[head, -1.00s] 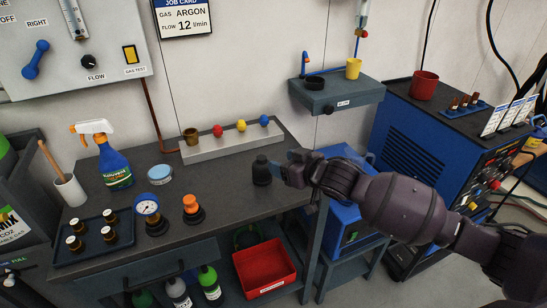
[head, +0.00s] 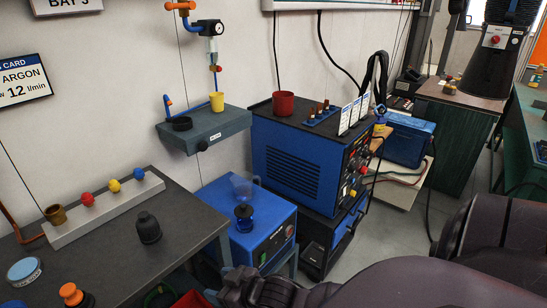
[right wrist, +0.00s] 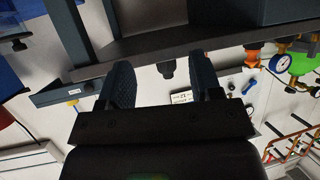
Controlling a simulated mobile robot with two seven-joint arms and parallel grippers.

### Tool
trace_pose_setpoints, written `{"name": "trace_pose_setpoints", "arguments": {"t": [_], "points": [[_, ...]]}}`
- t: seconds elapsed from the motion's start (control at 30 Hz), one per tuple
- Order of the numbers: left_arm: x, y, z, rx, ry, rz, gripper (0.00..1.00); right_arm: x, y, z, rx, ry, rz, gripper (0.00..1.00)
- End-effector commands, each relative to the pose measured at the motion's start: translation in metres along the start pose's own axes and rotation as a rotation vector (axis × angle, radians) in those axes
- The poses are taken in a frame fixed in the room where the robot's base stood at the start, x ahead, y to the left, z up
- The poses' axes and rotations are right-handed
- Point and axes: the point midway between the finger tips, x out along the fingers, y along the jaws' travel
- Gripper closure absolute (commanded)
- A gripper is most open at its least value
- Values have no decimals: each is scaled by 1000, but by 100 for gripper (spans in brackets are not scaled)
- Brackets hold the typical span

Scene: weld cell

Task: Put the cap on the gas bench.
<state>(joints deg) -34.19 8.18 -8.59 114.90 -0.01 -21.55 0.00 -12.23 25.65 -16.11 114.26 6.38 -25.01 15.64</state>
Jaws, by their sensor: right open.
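The black cap (head: 148,228), a dark cylinder with a narrower top, stands upright on the dark top of the gas bench (head: 115,255), near its right end, in the head view. My right gripper (head: 247,290) is at the bottom of the head view, lower than the cap and to its right, clear of it. In the right wrist view my right gripper (right wrist: 163,82) has its fingers spread, with nothing held. A small dark shape, likely the cap, shows beyond the fingers against the pale wall. My left gripper is not in view.
A grey block with coloured knobs (head: 108,212), a blue-lidded tin (head: 25,271) and an orange-topped fitting (head: 74,294) share the bench. A blue machine (head: 248,235) stands right of it. A wall shelf (head: 215,130) holds a yellow cup. Bench top around the cap is clear.

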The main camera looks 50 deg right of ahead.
Motion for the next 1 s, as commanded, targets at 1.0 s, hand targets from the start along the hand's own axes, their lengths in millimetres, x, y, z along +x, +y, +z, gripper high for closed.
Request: {"name": "trace_pose_setpoints", "arguments": {"t": [1.0], "points": [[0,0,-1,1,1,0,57,-102,-9,134,6,-191,224,41]]}}
